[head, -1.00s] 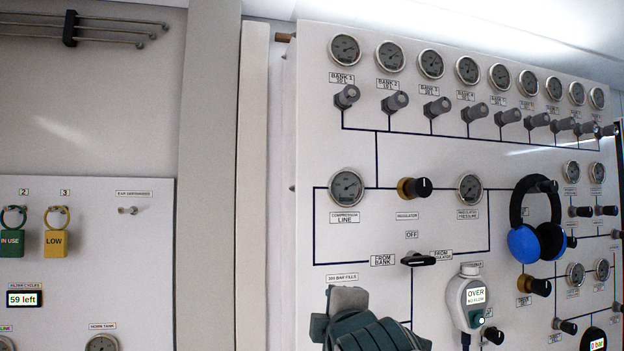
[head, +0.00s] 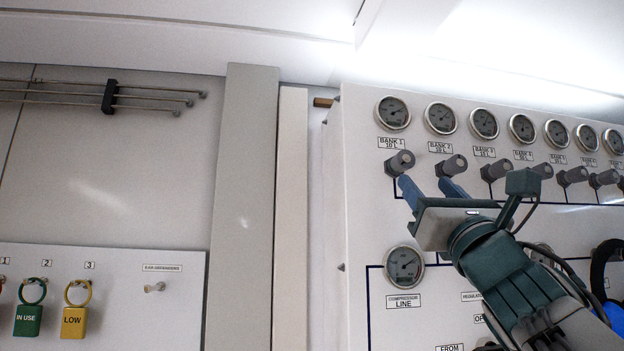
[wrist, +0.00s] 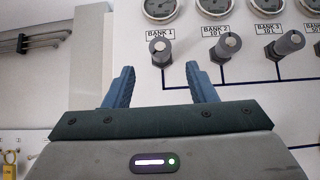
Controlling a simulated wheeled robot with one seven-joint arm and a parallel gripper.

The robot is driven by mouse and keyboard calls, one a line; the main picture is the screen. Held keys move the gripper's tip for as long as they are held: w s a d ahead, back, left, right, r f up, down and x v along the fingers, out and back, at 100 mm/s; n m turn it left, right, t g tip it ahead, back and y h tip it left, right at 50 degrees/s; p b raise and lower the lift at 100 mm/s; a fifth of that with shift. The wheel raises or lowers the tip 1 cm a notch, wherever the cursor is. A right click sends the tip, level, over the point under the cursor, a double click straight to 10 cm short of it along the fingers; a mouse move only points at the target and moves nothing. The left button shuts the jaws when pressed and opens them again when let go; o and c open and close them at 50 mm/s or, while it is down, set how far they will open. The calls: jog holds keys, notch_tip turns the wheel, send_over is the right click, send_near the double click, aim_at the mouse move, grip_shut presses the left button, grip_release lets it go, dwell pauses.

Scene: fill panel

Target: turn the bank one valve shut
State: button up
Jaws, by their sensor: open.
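The bank one valve (head: 400,162) is a grey knob under the BANK 1 label and its gauge (head: 392,112), at the panel's upper left. My gripper (head: 428,188) is raised in front of the panel, just below the bank one and bank two valves, with its blue fingers apart and nothing between them. In the wrist view the bank one valve (wrist: 160,49) stands beyond and above the fingertips, between them from left to right. My gripper (wrist: 158,80) looks apart from the valve there. The valve's face shows a pale mark in that view.
The bank two valve (head: 451,166) is close on the right, with several like valves beyond it. The compressor line gauge (head: 404,266) lies below. A tall post (head: 245,200) stands left of the panel, and tagged padlocks (head: 28,318) hang at lower left.

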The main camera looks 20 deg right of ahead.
aim_at(407, 163)
jog(key=p+x, duration=0.5)
jog(key=x, duration=0.5)
jog(key=shift+h, duration=0.3)
jog(key=c, duration=1)
